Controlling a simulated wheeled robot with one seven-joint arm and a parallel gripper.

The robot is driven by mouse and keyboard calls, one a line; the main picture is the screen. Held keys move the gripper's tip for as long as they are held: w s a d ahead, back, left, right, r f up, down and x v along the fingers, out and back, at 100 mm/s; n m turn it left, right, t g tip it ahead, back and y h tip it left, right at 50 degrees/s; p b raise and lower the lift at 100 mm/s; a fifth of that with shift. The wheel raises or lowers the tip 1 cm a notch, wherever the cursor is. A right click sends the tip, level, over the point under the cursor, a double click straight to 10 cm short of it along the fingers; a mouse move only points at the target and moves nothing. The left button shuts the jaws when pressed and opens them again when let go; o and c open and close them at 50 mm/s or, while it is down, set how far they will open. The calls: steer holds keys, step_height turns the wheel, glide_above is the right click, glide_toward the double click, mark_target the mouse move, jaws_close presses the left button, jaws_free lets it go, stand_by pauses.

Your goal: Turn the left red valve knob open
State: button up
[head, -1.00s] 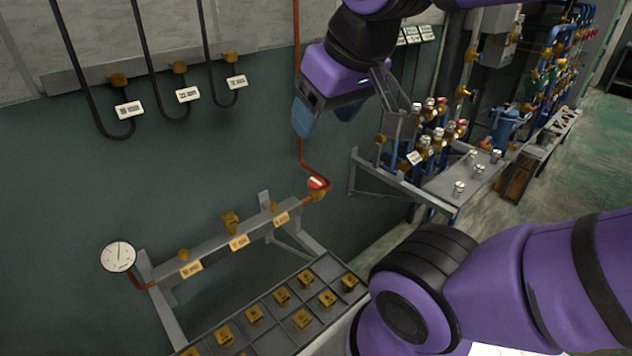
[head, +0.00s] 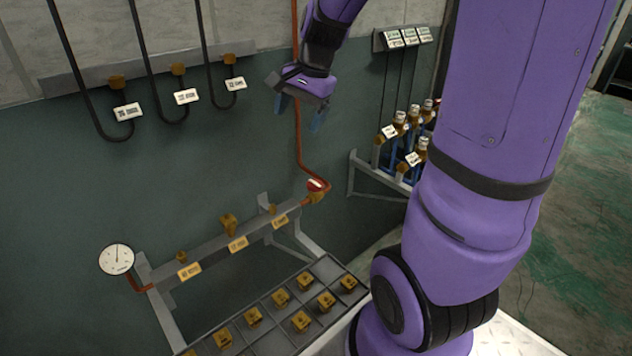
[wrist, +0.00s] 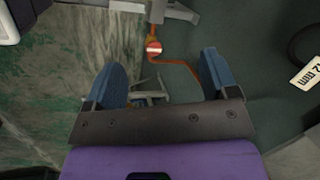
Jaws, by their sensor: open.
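The red valve knob (head: 315,185) with a white band sits at the right end of the grey manifold rail (head: 215,247), where a copper pipe comes down the wall. It also shows in the wrist view (wrist: 153,47), beyond the fingertips and roughly between them. My gripper (head: 300,122) is open and empty, with blue fingers pointing down, above the knob and apart from it. In the wrist view both blue fingers (wrist: 160,72) are spread wide. No other red knob is clearly visible on this rail.
A pressure gauge (head: 117,259) is at the rail's left end. A divided tray (head: 265,330) with several brass fittings lies below. Black hoses (head: 137,60) hang at upper left. A rack of bottles (head: 400,135) stands to the right, partly hidden by my arm.

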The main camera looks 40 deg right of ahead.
steer(key=w+d+f+m+y, duration=0.1)
steer(key=w+d+f+m, duration=0.45)
steer(key=d+f, duration=0.3)
steer(key=m, duration=0.6)
glide_toward(315, 183)
steer(key=shift+y, duration=0.4)
steer(key=x, duration=0.9)
steer(key=shift+w+d+f, duration=0.1)
steer(key=shift+d+f, duration=0.1)
steer(key=shift+d, duration=0.1)
steer(key=shift+c, duration=0.5)
steer(key=c, duration=0.8)
steer(key=shift+c, duration=0.2)
